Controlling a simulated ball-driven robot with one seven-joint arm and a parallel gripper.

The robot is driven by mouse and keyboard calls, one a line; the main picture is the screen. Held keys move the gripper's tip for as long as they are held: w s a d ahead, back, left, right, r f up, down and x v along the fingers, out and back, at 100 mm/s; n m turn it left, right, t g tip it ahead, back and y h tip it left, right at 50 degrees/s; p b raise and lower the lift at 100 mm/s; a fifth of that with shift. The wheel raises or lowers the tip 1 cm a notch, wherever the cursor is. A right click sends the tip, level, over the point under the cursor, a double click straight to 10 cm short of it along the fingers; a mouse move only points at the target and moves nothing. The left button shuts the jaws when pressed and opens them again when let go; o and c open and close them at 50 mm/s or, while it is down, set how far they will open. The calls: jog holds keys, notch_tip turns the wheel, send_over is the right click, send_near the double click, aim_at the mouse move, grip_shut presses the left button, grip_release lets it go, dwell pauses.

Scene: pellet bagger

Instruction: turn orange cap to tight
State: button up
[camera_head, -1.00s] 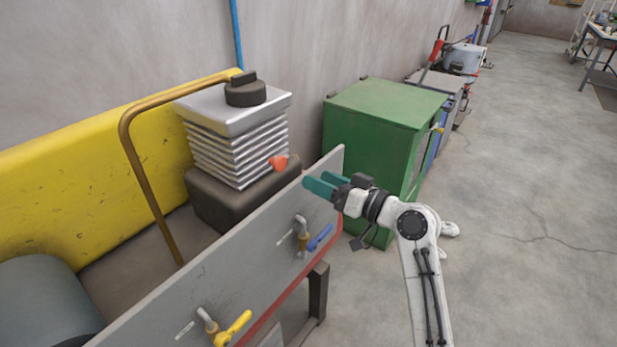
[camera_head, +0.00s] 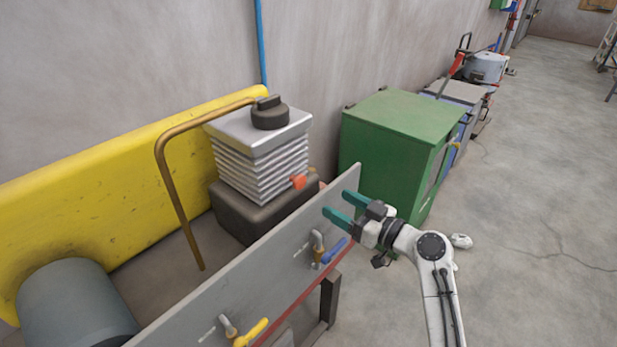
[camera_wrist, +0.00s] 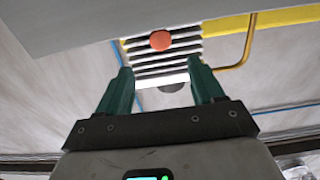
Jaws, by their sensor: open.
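The orange cap (camera_head: 299,182) is on the lower front of the silver ribbed block, just behind the top edge of the grey panel. In the wrist view the orange cap (camera_wrist: 161,40) is a round disc ahead of my fingers, a little above the gap between them. My gripper (camera_head: 337,208) has two teal fingers spread apart with nothing between them. It is at the right end of the grey panel, to the right of the cap and apart from it. The fingers (camera_wrist: 162,78) also show in the wrist view.
The upright grey panel (camera_head: 255,275) stands in front of the ribbed block (camera_head: 262,165), with blue-handled and yellow-handled valves on it. A brown bent pipe (camera_head: 168,175) rises to the left. A green cabinet (camera_head: 400,125) stands behind my gripper. Open floor lies to the right.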

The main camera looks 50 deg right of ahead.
aim_at(302, 184)
jog(key=w+p, duration=0.1)
jog(key=w, duration=0.2)
jog(key=w+p, duration=0.1)
jog(key=w, duration=0.3)
jog(key=w+p, duration=0.1)
jog(key=w, duration=0.2)
jog(key=shift+w+a+f, duration=0.1)
jog(key=shift+w+a, duration=0.15)
jog(key=shift+w, duration=0.15)
jog(key=shift+c, duration=0.2)
jog(key=c, duration=1)
jog(key=shift+m+b, duration=0.5)
jog(key=shift+m, duration=0.9)
jog(key=o, duration=1)
jog(key=shift+o, duration=0.2)
jog(key=s+b, duration=0.2)
jog(key=s, duration=0.9)
jog(key=shift+d+b, duration=0.2)
jog(key=shift+b, duration=0.2)
